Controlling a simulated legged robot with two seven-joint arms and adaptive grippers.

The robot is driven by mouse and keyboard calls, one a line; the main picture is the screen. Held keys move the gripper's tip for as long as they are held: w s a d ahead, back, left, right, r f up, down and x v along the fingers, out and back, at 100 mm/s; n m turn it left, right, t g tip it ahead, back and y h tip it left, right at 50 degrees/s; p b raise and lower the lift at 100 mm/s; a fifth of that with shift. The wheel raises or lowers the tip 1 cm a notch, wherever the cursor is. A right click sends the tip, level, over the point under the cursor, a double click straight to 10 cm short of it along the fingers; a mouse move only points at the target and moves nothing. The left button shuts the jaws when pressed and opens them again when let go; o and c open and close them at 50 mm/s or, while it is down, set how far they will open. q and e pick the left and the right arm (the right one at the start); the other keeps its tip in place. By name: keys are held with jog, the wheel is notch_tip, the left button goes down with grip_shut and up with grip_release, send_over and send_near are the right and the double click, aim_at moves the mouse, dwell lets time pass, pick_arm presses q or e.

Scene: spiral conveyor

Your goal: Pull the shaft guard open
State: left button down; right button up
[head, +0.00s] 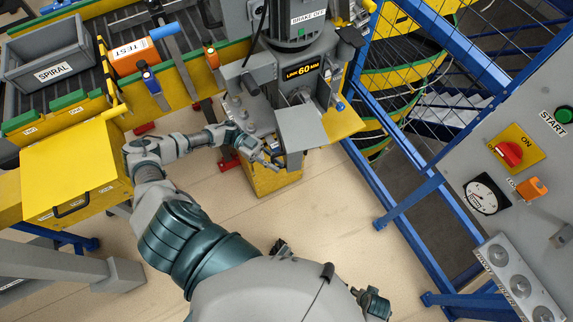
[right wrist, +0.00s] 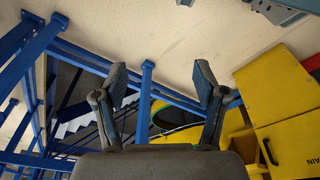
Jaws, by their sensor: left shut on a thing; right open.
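A grey plate that looks like the shaft guard (head: 302,128) sits at the front of the drive unit, below the LINK 60 MM display (head: 301,72). My left gripper (head: 272,161) is at the plate's lower left side, above the yellow pedestal. It is shut on a small part there, apparently the guard's handle; the fingers hide most of it. Whether the guard has swung at all cannot be told. My right gripper shows in the right wrist view (right wrist: 160,82), with its fingers apart and nothing between them.
A blue mesh fence (head: 400,130) stands right of the drive unit, and a control panel (head: 520,150) with a red knob is at far right. A yellow cabinet (head: 75,170) and conveyor with a grey SPIRAL bin (head: 48,55) are at left. Pale floor (head: 330,220) lies clear between.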

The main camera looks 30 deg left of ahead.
pick_arm(q)
jog(key=shift+w+a+r+t, duration=0.1)
jog(key=shift+a+t, duration=0.05)
jog(key=shift+a, duration=0.3)
jog(key=shift+a+r+t, duration=0.1)
jog(key=shift+a+t, duration=0.05)
jog(key=shift+a, duration=0.3)
pick_arm(e)
jog(key=shift+w+r, duration=0.2)
jog(key=shift+r, duration=0.8)
pick_arm(q)
jog(key=c, duration=1.3)
grip_release()
jog(key=shift+w+d+f, duration=0.1)
jog(key=shift+f, duration=0.05)
pick_arm(e)
jog(key=shift+w+a, duration=0.1)
jog(key=shift+w, duration=0.05)
jog(key=shift+f, duration=0.1)
pick_arm(q)
jog(key=a, duration=1.2)
jog(key=shift+w+a+f, duration=0.1)
jog(key=shift+w, duration=0.05)
